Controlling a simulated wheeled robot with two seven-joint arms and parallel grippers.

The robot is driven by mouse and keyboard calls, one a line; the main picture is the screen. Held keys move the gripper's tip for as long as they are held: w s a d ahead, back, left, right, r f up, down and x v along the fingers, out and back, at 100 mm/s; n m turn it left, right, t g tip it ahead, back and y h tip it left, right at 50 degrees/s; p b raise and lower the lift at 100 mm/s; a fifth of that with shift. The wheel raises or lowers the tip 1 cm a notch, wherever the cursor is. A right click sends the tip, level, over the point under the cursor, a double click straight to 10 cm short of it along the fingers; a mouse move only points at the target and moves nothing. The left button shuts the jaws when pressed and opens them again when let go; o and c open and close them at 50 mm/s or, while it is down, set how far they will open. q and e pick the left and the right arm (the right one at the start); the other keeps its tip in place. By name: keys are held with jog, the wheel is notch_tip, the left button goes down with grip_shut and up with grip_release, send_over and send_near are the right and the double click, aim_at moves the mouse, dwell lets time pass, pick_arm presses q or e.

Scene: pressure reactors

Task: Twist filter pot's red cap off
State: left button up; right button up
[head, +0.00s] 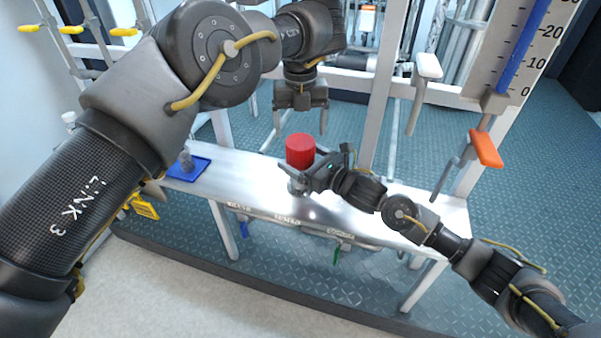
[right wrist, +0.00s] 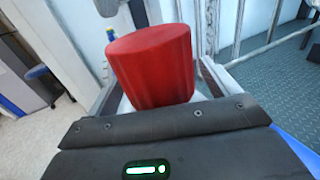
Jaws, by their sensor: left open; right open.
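The red cap (head: 300,150) sits upright on top of the filter pot, near the middle of the metal bench. The pot's lower body (head: 298,184) shows only in part, behind my right gripper. My left gripper (head: 301,122) is open, pointing down, above and behind the cap, and looks empty. My right gripper (head: 300,181) is open and low at the front right of the pot, level with its body. In the right wrist view the cap (right wrist: 150,65) stands large just ahead, between the two finger sides. I cannot tell whether the fingers touch the pot.
The metal bench (head: 240,180) has a blue tray (head: 187,168) with a small grey item at its left. A white frame with an orange-handled valve (head: 485,148) and a white-handled one (head: 428,66) stands behind on the right. Yellow handles (head: 123,32) are at upper left.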

aim_at(298, 142)
jog(key=shift+a, duration=0.15)
jog(key=c, duration=1.5)
pick_arm(q)
jog(key=shift+o, duration=0.8)
pick_arm(e)
jog(key=shift+c, duration=1)
pick_arm(q)
jog(key=shift+r+m, duration=0.1)
jog(key=shift+m, duration=0.2)
pick_arm(e)
grip_shut()
pick_arm(q)
jog(key=m, duration=0.3)
jog(key=r+m, duration=0.1)
jog(key=m, duration=0.3)
jog(key=shift+a+r, duration=0.1)
jog(key=m, duration=0.4)
jog(key=shift+s+r, duration=0.1)
jog(key=shift+r, duration=0.2)
jog(key=m, duration=0.4)
jog(key=shift+a+r, duration=0.15)
jog(key=shift+r, duration=0.2)
pick_arm(e)
jog(key=shift+w, duration=0.1)
pick_arm(q)
jog(key=shift+f, duration=3.8)
